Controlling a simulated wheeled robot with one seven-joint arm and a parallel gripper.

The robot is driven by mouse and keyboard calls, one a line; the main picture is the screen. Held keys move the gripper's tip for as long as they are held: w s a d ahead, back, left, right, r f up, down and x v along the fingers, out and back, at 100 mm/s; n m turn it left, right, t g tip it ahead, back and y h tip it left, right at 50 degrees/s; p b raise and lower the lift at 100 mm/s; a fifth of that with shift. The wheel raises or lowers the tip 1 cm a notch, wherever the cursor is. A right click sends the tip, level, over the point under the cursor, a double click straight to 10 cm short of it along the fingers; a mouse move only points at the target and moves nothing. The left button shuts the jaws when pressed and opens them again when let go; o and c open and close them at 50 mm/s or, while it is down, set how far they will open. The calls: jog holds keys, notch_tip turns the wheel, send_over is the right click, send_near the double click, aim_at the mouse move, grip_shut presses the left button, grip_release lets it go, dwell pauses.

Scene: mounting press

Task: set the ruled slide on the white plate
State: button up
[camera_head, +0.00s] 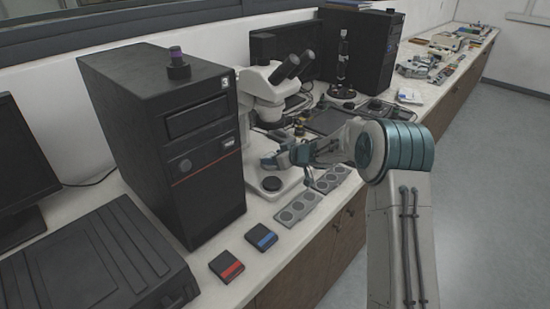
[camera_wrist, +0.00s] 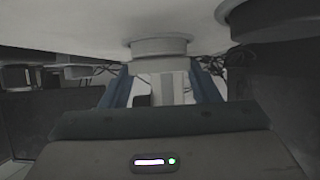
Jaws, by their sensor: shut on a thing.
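My gripper (camera_head: 272,161) is under the head of the white microscope, above its pale base. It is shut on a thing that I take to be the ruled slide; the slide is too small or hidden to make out. The wrist view shows the two bluish fingers (camera_wrist: 160,92) with a pale upright shape between or behind them. The white plate appears to be the pale microscope base (camera_head: 291,188), which bears a black round disc (camera_head: 272,183). The gripper is above this base; I cannot tell whether the slide touches it.
The microscope (camera_head: 263,84) overhangs my gripper, and its round lower part (camera_wrist: 160,46) shows close above in the wrist view. A black computer tower (camera_head: 205,150) stands to the left.

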jog(key=shift+f, duration=0.2)
jog(key=o, duration=1)
jog(key=shift+r, duration=0.15)
